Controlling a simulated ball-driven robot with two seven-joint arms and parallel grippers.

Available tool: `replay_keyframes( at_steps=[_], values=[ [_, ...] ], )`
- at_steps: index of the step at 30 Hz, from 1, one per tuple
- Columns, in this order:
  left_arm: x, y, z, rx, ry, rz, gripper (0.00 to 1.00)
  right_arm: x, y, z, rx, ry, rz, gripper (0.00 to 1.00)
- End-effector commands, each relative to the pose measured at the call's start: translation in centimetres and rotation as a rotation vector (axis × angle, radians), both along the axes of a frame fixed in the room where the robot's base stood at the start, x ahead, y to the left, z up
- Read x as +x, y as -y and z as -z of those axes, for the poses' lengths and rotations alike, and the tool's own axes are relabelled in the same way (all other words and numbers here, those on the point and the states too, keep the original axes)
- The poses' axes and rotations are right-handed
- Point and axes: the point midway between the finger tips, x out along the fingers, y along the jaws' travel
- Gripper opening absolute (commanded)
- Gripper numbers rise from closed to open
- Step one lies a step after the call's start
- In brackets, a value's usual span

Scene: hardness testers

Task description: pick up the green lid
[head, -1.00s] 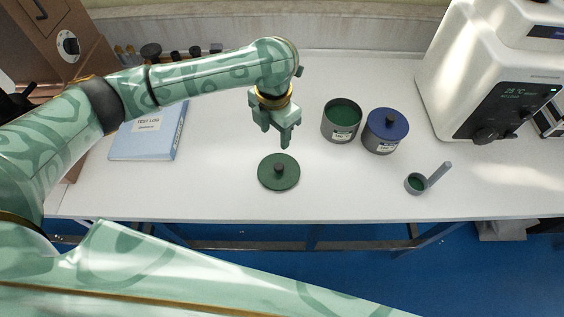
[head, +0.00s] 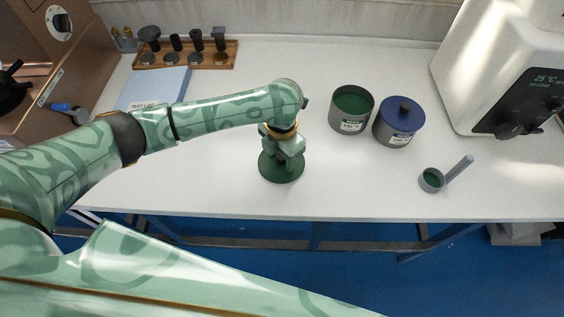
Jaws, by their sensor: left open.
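The green lid (head: 280,176) lies flat on the white table, near its front edge. My left gripper (head: 282,160) points down over the lid, and its fingers are at the lid's dark knob. The fingers are open, and the knob is mostly hidden by them. I cannot tell whether a finger touches it. An open grey jar (head: 351,112) with green contents stands to the right, behind the lid. My right gripper is not in view.
A grey jar with a blue lid (head: 399,117) stands right of the open jar. A small scoop (head: 432,180) lies farther right. A white machine (head: 500,75) stands at the right, a blue test log (head: 155,88) and wooden rack (head: 190,60) at back left. The table front right of the lid is clear.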

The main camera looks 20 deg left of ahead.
Motion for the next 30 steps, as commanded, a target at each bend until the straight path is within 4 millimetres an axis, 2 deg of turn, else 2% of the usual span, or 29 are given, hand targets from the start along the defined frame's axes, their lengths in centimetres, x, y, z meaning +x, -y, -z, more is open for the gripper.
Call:
replay_keyframes(
  at_steps=[4,9,20,23,27,30],
  values=[
    [0.0,0.0,-0.1,0.001,0.000,0.000,0.50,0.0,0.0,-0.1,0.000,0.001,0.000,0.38],
    [0.0,0.0,-0.1,0.001,0.000,0.000,0.03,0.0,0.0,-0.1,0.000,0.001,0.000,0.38],
    [0.0,0.0,-0.5,0.000,0.001,0.000,0.00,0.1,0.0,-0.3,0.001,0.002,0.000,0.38],
    [0.0,0.0,-1.3,0.001,0.003,0.000,0.00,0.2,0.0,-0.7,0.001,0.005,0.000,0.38],
    [0.0,0.0,-3.6,0.001,0.004,0.000,0.00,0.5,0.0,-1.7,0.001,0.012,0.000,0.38],
    [-1.2,0.8,-5.6,-0.001,0.004,0.004,0.00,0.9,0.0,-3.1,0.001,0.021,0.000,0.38]
  ],
)
